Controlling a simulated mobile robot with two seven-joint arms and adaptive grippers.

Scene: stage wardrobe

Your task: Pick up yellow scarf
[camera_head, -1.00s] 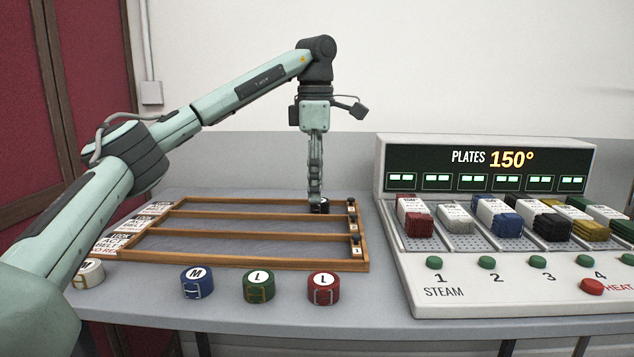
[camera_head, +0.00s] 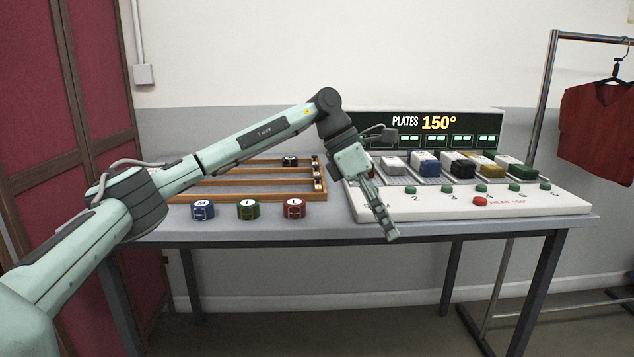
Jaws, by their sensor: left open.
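A folded yellow cloth (camera_head: 489,170), which seems to be the yellow scarf, lies on the steam plate unit (camera_head: 560,203). It sits between a black cloth (camera_head: 458,170) and a green one (camera_head: 518,173). My left gripper (camera_head: 391,236) is open and empty. It points down and slightly right in front of the unit's left part, well to the left of the yellow cloth. My left arm hides part of the unit's left end. My right gripper is not in view.
A blue cloth (camera_head: 425,168) and a grey one (camera_head: 394,168) share the plates. A wooden rack (camera_head: 262,196) holds a black roll (camera_head: 290,161). Blue (camera_head: 203,210), green (camera_head: 248,209) and red (camera_head: 293,209) rolls stand before it. A red garment (camera_head: 598,125) hangs at right.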

